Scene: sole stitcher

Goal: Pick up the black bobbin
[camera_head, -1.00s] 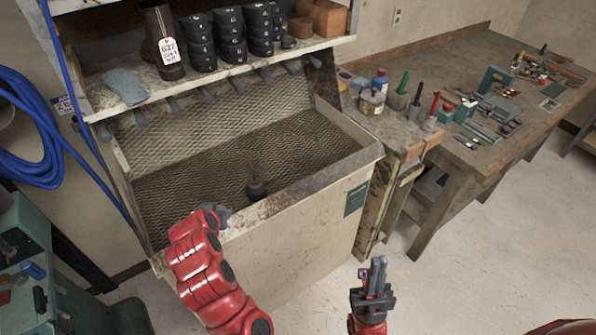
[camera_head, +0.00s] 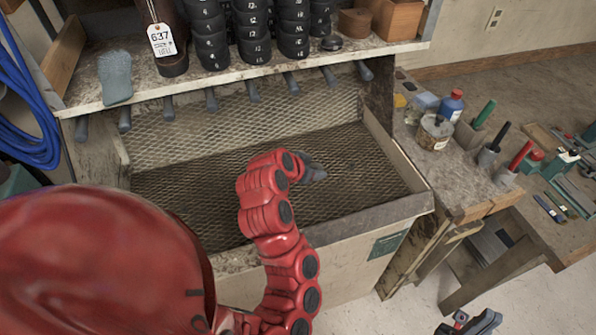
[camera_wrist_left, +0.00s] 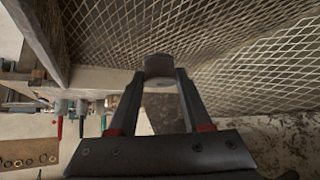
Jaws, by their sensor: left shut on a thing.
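In the left wrist view, a short, round, dark brownish-grey piece, apparently the black bobbin (camera_wrist_left: 158,66), sits between the fingertips of my left gripper (camera_wrist_left: 160,80). The gripper is shut on it, and wire mesh lies beyond. In the head view, my left gripper (camera_head: 316,173) is over the mesh-lined bin (camera_head: 407,172); the bobbin cannot be made out there. My red left arm hides part of the bin's front and floor. My right gripper (camera_head: 472,322) is at the bottom edge, partly cut off, outside the bin; its jaw state is unclear.
A workbench (camera_head: 455,190) with a can (camera_head: 433,131) and tools stands at the right.

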